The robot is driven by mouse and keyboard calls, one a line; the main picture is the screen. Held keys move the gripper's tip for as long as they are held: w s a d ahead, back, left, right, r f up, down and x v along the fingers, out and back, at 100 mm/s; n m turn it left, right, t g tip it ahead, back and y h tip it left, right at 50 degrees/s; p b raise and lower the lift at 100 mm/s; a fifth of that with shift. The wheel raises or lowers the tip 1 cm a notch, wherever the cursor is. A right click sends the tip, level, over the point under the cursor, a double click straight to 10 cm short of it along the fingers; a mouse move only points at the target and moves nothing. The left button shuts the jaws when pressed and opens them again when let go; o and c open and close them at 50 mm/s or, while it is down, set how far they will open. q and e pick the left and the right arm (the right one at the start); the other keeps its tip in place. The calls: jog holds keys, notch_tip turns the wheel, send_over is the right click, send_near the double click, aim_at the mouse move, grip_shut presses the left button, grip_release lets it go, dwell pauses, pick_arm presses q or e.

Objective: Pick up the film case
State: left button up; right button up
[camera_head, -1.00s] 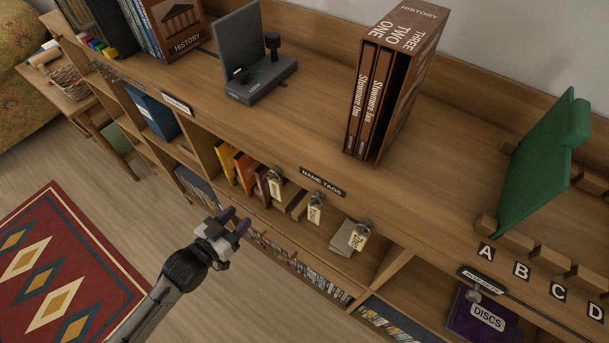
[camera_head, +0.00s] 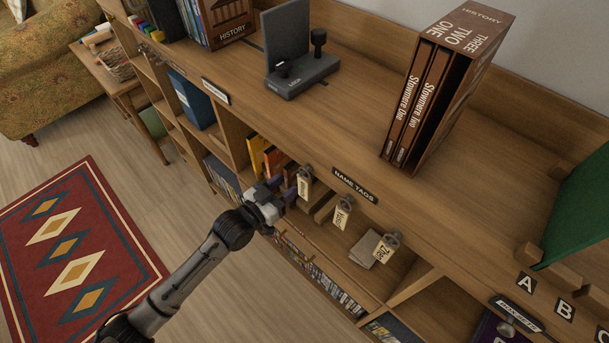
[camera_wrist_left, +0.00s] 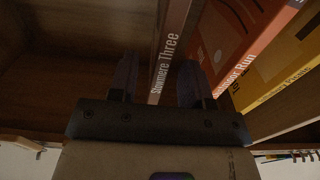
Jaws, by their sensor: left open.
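In the left wrist view a slim film case with a brown spine reading "Stowmere Three" (camera_wrist_left: 170,55) stands in a shelf compartment. My left gripper (camera_wrist_left: 157,80) is open, its two dark fingers on either side of that spine; I cannot tell whether they touch it. In the head view my left gripper (camera_head: 270,200) is at the front of the compartment under the shelf top, its fingers largely hidden. The Stowmere Three case cannot be made out there. My right gripper is not in view.
An orange case (camera_wrist_left: 235,40) and a yellow case (camera_wrist_left: 280,75) stand right of the spine. A box set (camera_head: 440,90) with Stowmere One and Two and an open slot stands on top. Hanging name tags (camera_head: 342,215) are close to the gripper.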

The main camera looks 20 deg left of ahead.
pick_arm(q)
jog(key=b+x, duration=0.1)
jog(key=x, duration=0.3)
jog(key=shift+w+d, duration=0.1)
jog(key=shift+w, duration=0.25)
grip_shut()
